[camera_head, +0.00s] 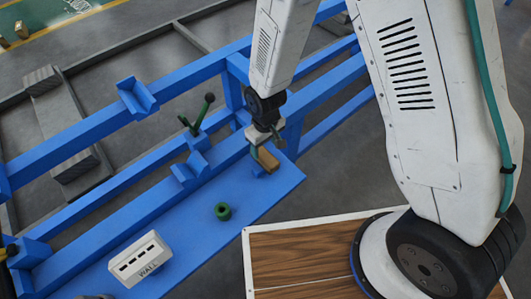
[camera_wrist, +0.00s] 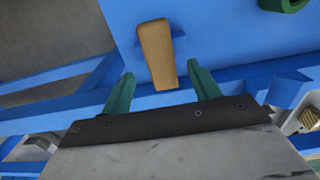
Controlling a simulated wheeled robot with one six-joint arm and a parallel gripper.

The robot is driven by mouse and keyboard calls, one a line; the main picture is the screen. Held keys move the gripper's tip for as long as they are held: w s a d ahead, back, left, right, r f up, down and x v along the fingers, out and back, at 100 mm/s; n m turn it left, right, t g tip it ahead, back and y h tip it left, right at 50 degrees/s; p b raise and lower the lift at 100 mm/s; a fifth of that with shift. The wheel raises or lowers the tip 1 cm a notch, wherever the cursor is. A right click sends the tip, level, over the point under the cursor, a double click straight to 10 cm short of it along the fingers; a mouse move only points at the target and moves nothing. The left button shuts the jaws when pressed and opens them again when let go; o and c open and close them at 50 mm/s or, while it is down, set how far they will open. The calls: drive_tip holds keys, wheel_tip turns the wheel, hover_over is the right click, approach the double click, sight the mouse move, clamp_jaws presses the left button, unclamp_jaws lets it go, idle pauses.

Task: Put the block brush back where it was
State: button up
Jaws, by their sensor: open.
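The block brush appears as a tan wooden block (camera_head: 268,159) at the right end of the blue shelf (camera_head: 225,187). In the wrist view the wooden block (camera_wrist: 157,55) points toward me, its near end close to the gap between my fingers. My gripper (camera_wrist: 163,88) is open, with one green finger on each side of that near end and a visible gap to it. In the head view my gripper (camera_head: 262,149) is just above and beside the block. Bristles are not visible. I cannot tell what the block's underside rests on.
A green ring (camera_head: 223,211) and a white box marked WALL (camera_head: 140,258) sit on the blue shelf. A green lever with a dark knob (camera_head: 198,117) rises from the blue frame behind. Blue rails (camera_head: 105,113) run along the back. The shelf between box and ring is clear.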

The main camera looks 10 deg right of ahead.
wheel_tip(320, 180, up, 5)
wheel_tip(320, 180, up, 10)
drive_tip(key=m, duration=0.1)
hover_over(265, 155)
drive_tip(key=d, duration=0.5)
drive_tip(key=s+d+r+m, duration=0.25)
drive_tip(key=d+r, duration=0.35)
drive_tip(key=r, duration=0.4)
drive_tip(key=s+d+r+m, duration=0.1)
drive_tip(key=s+d+r, duration=0.4)
drive_tip(key=s, duration=0.3)
drive_tip(key=s+d+r+m+t, duration=0.1)
drive_tip(key=s+d+r+m, duration=0.1)
drive_tip(key=s+d+r, duration=0.3)
drive_tip(key=s+r, duration=0.2)
drive_tip(key=s, duration=0.2)
drive_tip(key=shift+s+r, duration=0.15)
drive_tip(key=shift+r, duration=0.15)
